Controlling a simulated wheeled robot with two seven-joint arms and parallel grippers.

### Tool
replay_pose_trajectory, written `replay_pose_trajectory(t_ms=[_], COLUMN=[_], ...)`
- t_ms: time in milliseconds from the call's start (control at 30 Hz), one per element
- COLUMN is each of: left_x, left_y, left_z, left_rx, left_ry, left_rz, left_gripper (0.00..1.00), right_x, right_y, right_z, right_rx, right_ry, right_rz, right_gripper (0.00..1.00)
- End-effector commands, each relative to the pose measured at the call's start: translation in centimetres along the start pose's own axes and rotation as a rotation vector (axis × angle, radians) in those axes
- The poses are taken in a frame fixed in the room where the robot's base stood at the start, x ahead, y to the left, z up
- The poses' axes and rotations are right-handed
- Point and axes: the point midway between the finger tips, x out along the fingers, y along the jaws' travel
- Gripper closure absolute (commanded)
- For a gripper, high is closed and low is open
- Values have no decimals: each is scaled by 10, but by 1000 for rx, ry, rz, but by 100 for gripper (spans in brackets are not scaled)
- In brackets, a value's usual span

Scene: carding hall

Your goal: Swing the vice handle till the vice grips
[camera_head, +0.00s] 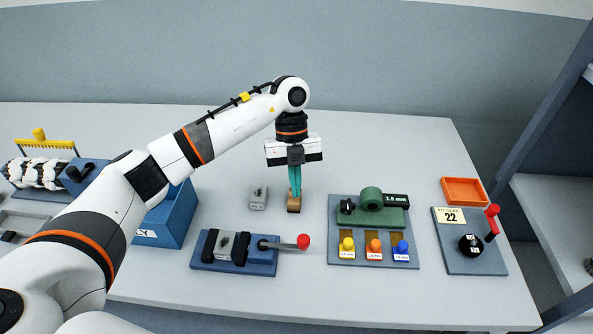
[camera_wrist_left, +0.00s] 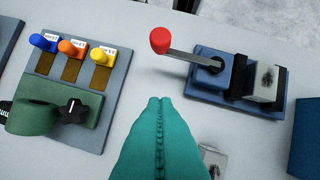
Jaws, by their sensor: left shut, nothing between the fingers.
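The vice (camera_head: 262,268) has a blue base and dark jaws, with a grey block (camera_head: 224,252) between them. I cannot tell if the jaws press on it. Its handle (camera_head: 285,245) is a grey lever with a red knob (camera_head: 304,242), pointing right in the head view. In the wrist view the handle (camera_wrist_left: 188,56) reaches left from the blue vice (camera_wrist_left: 222,91). My left gripper (camera_head: 295,195) points down with its teal fingers shut and empty, behind the handle and apart from it. The fingertips (camera_wrist_left: 160,102) also show in the wrist view. My right gripper is out of view.
A panel (camera_head: 375,262) with coloured knobs stands right of the vice, a blue box (camera_head: 172,222) left. Bare table lies behind.

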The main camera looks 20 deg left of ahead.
Motion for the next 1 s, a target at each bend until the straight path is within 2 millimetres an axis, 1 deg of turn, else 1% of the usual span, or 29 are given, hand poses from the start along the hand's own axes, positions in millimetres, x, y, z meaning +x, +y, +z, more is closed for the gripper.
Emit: replay_pose_trajectory(t_ms=[33, 233, 300, 400, 500, 633, 1000], left_x=[11, 52, 53, 59, 63, 66, 67], left_y=[-1, 0, 0, 0, 0, 0, -1], left_z=[2, 2, 15, 27, 34, 38, 37], left_rx=[0, 2, 6, 5, 4, 3, 0], left_ry=[-5, -4, -3, -2, -1, -1, 0], left_rz=[-4, -1, 1, 1, 1, 2, 3], left_gripper=[100, 100, 100, 100, 100, 100, 100], right_x=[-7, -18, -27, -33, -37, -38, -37], right_y=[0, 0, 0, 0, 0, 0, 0], right_z=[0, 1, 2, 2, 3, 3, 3], right_rx=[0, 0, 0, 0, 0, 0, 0], right_ry=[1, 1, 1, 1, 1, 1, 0], right_rz=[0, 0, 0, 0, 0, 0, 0], right_gripper=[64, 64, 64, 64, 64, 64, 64])
